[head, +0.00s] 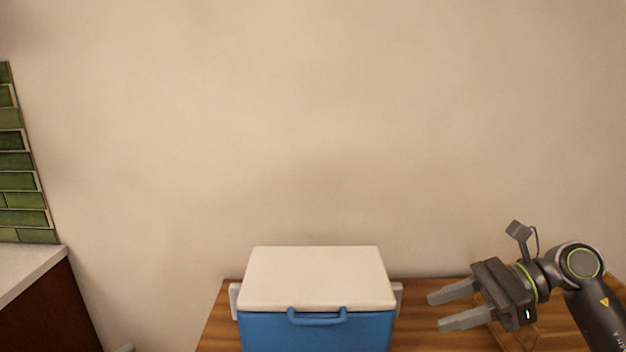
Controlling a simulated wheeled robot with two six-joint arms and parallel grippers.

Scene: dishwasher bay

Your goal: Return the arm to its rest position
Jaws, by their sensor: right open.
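My right gripper (452,306) is in the lower right of the head view. It is open, with its two grey fingers pointing left and nothing between them. It hangs over the right part of a wooden table, to the right of a cooler and apart from it. My right arm comes in from the right edge. My left gripper is not in view.
A blue cooler (262,330) with a closed white lid (317,277) and a blue handle stands on the wooden table (216,328). A pale counter (28,268) and green tiles (17,160) are at the left. A bare beige wall is behind.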

